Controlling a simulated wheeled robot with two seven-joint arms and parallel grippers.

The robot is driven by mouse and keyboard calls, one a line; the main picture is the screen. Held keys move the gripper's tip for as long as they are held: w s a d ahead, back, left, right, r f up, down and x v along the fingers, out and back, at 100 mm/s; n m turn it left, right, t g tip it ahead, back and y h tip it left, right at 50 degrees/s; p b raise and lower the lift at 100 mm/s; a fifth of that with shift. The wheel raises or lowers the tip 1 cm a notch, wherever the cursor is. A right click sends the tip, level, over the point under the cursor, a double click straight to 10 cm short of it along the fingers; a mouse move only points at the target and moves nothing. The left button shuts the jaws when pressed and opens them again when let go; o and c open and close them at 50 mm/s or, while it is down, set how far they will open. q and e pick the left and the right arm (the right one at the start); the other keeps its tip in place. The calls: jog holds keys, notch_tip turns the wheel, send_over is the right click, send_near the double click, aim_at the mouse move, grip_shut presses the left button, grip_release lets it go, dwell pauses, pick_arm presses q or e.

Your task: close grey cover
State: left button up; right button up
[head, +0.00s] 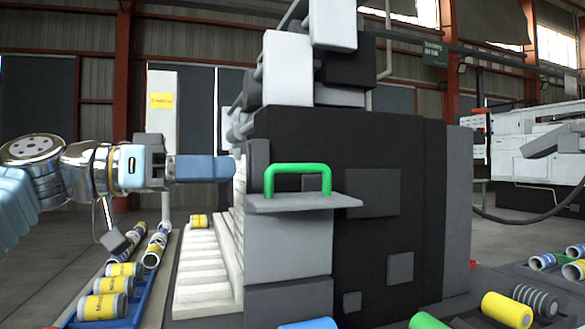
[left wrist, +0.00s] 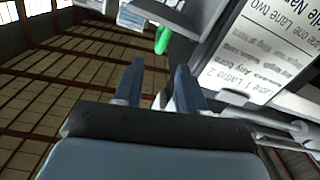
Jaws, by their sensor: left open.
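The grey cover (head: 300,203) is a flat plate on the front of the dark machine, lying about level, with a green handle (head: 298,168) standing on top of it. My left gripper (head: 234,168) is just left of the handle at about its height, apart from it in the picture. In the left wrist view my left gripper (left wrist: 158,85) has its two fingers spread with nothing between them. The green handle (left wrist: 163,38) shows beyond the fingertips there. My right gripper is in neither view.
The machine (head: 385,150) stands in the middle, with grey blocks above. White stepped lanes (head: 207,262) are at its left. A blue tray (head: 150,285) holds several yellow-labelled cylinders. A yellow cylinder (head: 508,310) and a dark ribbed one (head: 535,299) lie at lower right.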

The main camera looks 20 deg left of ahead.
aim_at(288, 168)
pick_arm(q)
jog(key=p+x, duration=0.2)
jog(key=x, duration=0.8)
jog(key=shift+w+d+r, duration=0.1)
jog(key=shift+w+d, duration=0.1)
jog(key=shift+d, duration=0.1)
jog(key=shift+w+d+p, duration=0.35)
jog(key=shift+w+d, duration=0.05)
jog(key=shift+d, duration=0.15)
grip_shut()
